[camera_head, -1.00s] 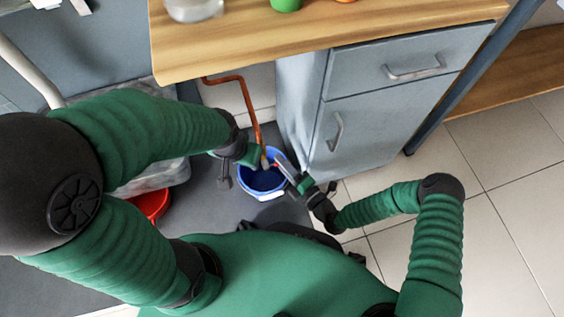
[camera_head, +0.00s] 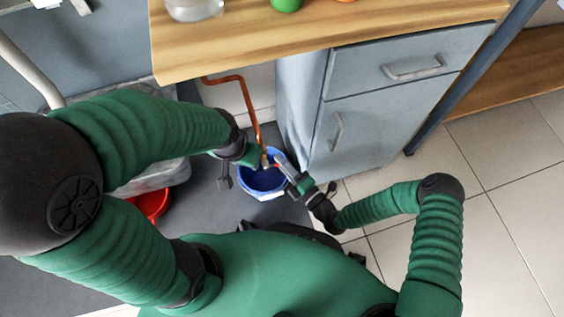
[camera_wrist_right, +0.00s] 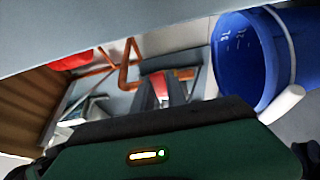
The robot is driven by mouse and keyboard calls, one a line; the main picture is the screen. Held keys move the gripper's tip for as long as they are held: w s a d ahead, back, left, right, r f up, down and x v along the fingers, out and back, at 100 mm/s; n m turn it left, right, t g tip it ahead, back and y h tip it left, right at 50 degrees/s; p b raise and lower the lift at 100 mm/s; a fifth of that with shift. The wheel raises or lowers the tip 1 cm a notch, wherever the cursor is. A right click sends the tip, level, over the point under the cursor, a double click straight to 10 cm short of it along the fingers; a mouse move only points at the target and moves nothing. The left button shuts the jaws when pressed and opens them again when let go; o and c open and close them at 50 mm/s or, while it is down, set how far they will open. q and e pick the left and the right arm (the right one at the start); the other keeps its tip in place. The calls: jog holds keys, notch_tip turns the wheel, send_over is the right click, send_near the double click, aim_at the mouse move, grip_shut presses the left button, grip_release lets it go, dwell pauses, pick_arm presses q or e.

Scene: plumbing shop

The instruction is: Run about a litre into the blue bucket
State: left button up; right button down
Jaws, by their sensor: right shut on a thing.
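The blue bucket (camera_head: 262,190) stands upright on the dark floor mat, below the end of a copper pipe (camera_head: 249,112). In the right wrist view the bucket (camera_wrist_right: 262,58) is at the right, with pale marks near its rim and a white handle grip. My right gripper (camera_head: 277,164) is over the bucket, shut on a small red part (camera_wrist_right: 160,88), seemingly a tap handle at the pipe end. My left gripper (camera_head: 262,160) is close beside the pipe's lower end; its fingers are too small and covered to read. Water in the bucket cannot be made out.
A grey cabinet (camera_head: 362,128) with a wooden worktop (camera_head: 250,48) stands close behind and right of the bucket. A red bowl (camera_head: 154,205) and a translucent bin (camera_head: 170,176) are at the left, partly behind my left arm. Tiled floor at right is clear.

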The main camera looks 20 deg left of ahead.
jog(key=shift+f, duration=0.35)
jog(key=shift+s+a+f+m+t+y+b, duration=0.15)
jog(key=shift+f+m+t+b, duration=0.45)
jog(key=shift+m, duration=0.65)
jog(key=shift+s+a+f+m+t+y+b, duration=0.1)
jog(key=shift+f+m+t+y+b, duration=0.2)
jog(key=shift+m+b, duration=0.7)
jog(key=shift+s+a+f+m+t+y+b, duration=0.15)
jog(key=shift+f+m+t+b, duration=0.3)
jog(key=shift+m, duration=1.1)
jog(key=shift+f, duration=0.1)
jog(key=c, duration=1.5)
grip_release()
jog(key=shift+o, duration=0.8)
jog(key=shift+w, duration=0.1)
